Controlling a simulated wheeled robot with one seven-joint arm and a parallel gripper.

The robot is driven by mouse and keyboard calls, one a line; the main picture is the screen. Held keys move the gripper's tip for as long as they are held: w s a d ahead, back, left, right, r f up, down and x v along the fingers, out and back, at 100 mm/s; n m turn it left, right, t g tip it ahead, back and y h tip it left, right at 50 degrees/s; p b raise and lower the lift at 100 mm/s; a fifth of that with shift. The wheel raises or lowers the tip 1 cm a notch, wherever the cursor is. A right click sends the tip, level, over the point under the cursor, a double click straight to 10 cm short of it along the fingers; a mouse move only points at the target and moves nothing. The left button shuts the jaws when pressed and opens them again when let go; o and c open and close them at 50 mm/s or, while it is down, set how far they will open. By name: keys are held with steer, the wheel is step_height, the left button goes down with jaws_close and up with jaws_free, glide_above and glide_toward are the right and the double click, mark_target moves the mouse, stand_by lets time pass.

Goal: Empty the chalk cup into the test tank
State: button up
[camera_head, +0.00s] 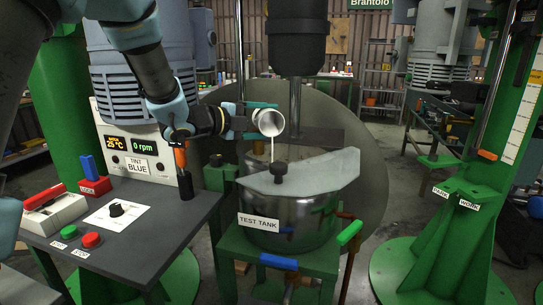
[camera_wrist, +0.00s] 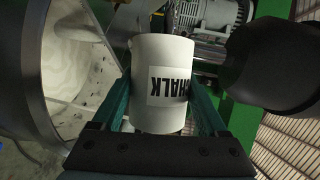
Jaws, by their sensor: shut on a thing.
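The white chalk cup (camera_head: 270,123) is tipped over above the test tank (camera_head: 295,220) in the head view, and a thin white stream falls from it into the tank. In the wrist view the cup (camera_wrist: 162,85) shows its CHALK label upside down between my fingers. My gripper (camera_head: 262,114) is shut on the cup, with one finger on each side of it. The tank is a shiny metal vessel, and a pale lid (camera_head: 320,170) covers part of its top. Inside the tank, whitish material (camera_wrist: 72,55) shows in the wrist view. The inside of the cup is mostly hidden.
A dark mixer head (camera_head: 298,38) and its shaft (camera_head: 295,105) stand above and behind the cup, close to my gripper. The control desk (camera_head: 130,250) with buttons and a readout is at the left.

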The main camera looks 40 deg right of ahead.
steer(key=shift+s+f+m+b, duration=0.1)
steer(key=shift+f+m+b, duration=0.2)
steer(key=shift+b, duration=1.2)
steer(key=shift+s+a+r+m+h+b, duration=0.15)
steer(key=shift+r+m+h+b, duration=0.2)
steer(key=shift+b, duration=0.95)
steer(key=shift+s+a+m+h+b, duration=0.15)
steer(key=shift+m+b, duration=0.3)
steer(key=shift+b, duration=0.8)
steer(key=shift+s+f+m+h+b, duration=0.2)
steer(key=shift+f+m+h+b, duration=0.4)
steer(key=shift+b, duration=2.6)
steer(key=shift+r+y+p, duration=0.3)
steer(key=shift+r+p, duration=0.25)
steer(key=shift+p, duration=0.35)
steer(key=p, duration=0.2)
steer(key=r+n+p, duration=0.1)
steer(key=p, duration=0.2)
steer(key=shift+w+d+r+y+p, duration=0.15)
steer(key=shift+w+y+p, duration=0.1)
steer(key=shift+y+p, duration=0.1)
steer(key=shift+n+p, duration=0.3)
steer(key=shift+p, duration=0.55)
steer(key=shift+w+f+p, duration=0.15)
steer(key=shift+f+p, duration=0.15)
steer(key=shift+f, duration=0.15)
steer(key=shift+f+b, duration=0.25)
steer(key=shift+b, duration=0.05)
steer(key=shift+n+p, duration=0.3)
